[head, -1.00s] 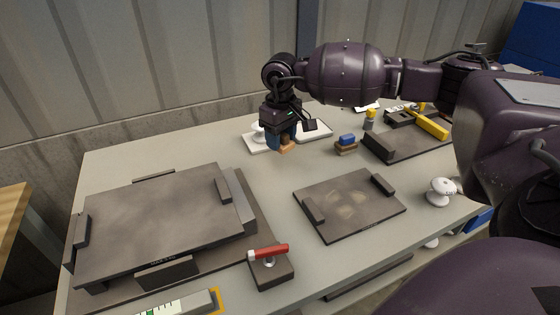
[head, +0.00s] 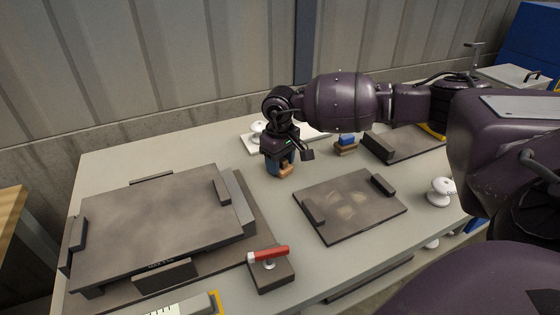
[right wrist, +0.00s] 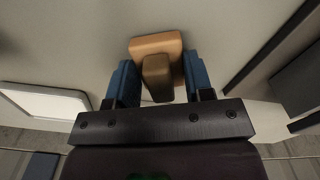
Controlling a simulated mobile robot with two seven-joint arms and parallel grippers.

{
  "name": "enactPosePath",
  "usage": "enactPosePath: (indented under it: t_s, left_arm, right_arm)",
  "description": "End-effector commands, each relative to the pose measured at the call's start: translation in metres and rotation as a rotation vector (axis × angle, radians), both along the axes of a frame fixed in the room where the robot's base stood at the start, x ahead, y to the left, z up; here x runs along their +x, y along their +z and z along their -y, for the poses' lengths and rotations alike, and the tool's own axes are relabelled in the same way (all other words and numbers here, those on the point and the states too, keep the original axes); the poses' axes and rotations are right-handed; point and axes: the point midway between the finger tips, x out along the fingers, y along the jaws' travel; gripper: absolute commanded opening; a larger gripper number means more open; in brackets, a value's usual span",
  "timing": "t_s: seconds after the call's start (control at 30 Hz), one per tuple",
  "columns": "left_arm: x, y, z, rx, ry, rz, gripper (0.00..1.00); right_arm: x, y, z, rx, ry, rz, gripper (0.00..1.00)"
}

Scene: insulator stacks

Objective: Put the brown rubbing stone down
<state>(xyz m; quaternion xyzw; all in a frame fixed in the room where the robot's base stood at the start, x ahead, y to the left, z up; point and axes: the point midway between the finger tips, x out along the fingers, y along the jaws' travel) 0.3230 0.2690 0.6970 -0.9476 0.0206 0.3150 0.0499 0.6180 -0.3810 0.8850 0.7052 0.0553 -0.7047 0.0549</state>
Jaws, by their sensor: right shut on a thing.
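The brown rubbing stone (head: 286,173) is in my right gripper (head: 280,162), low over or on the grey table's bare middle. I cannot tell whether it touches the tabletop. In the right wrist view the stone (right wrist: 156,44) has an orange-brown base and a darker brown grip (right wrist: 157,78). The grip sits between the blue fingers of my right gripper (right wrist: 160,82), which are shut on it. My left gripper is not in view.
A dark plate with two raised blocks (head: 335,225) lies right of the stone. A blue-topped block (head: 346,144) stands behind it. A large dark plate (head: 150,225) fills the left. A red-handled tool (head: 269,254) is in front. White trays (head: 254,143) lie at the back.

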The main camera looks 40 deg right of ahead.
Motion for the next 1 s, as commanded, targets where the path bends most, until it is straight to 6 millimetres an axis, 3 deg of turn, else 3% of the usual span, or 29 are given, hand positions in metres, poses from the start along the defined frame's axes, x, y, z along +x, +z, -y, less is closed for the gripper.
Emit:
enactPosePath:
  t_s: [0.1, 0.13, 0.3, 0.67, 0.77, 1.0]
  left_arm:
    - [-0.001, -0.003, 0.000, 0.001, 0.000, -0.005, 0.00]
    - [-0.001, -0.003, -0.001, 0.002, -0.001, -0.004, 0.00]
    - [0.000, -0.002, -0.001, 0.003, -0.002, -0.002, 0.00]
    - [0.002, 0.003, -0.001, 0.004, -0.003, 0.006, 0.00]
    - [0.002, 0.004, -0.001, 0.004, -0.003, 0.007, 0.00]
    - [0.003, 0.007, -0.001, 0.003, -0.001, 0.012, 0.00]
  right_arm:
    - [0.000, -0.004, 0.000, 0.000, 0.000, -0.001, 0.28]
    - [0.000, -0.004, 0.000, 0.000, 0.000, -0.001, 0.49]
    - [0.000, -0.003, 0.000, 0.000, 0.000, 0.000, 0.73]
    - [0.000, 0.004, 0.000, 0.000, 0.000, 0.002, 0.73]
    - [0.001, 0.015, 0.000, 0.000, 0.000, 0.004, 0.73]
    - [0.001, 0.060, 0.000, -0.001, 0.000, 0.005, 0.73]
